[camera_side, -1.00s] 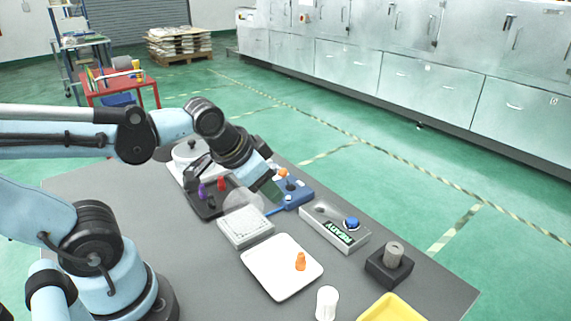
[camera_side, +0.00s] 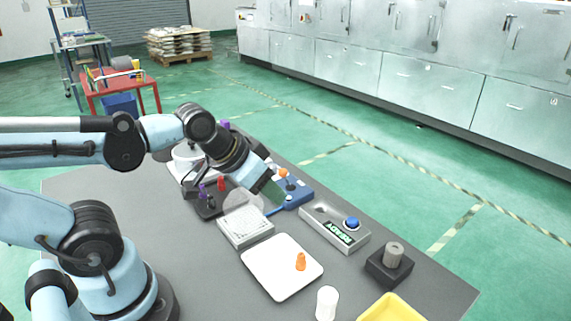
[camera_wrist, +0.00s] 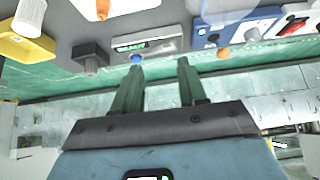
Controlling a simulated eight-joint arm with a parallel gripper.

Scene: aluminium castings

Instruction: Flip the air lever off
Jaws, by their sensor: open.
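A blue unit (camera_side: 298,196) with an orange knob (camera_side: 283,172) stands near the table's far edge; a thin blue bar reaches out at its lower left. I cannot tell for sure which part is the air lever. The blue unit also shows at the upper right in the wrist view (camera_wrist: 235,31), with its orange knob (camera_wrist: 223,53). My gripper (camera_side: 272,190) is just left of the unit in the side view and partly hides it. In the wrist view its green fingers (camera_wrist: 160,66) are apart with nothing between them.
A grey box (camera_side: 330,225) with a blue button and lit display stands right of the blue unit. Near it are a white tray (camera_side: 280,283) with an orange piece, a dark block with a grey knob (camera_side: 390,262), a white cylinder (camera_side: 327,303) and a yellow tray (camera_side: 392,308).

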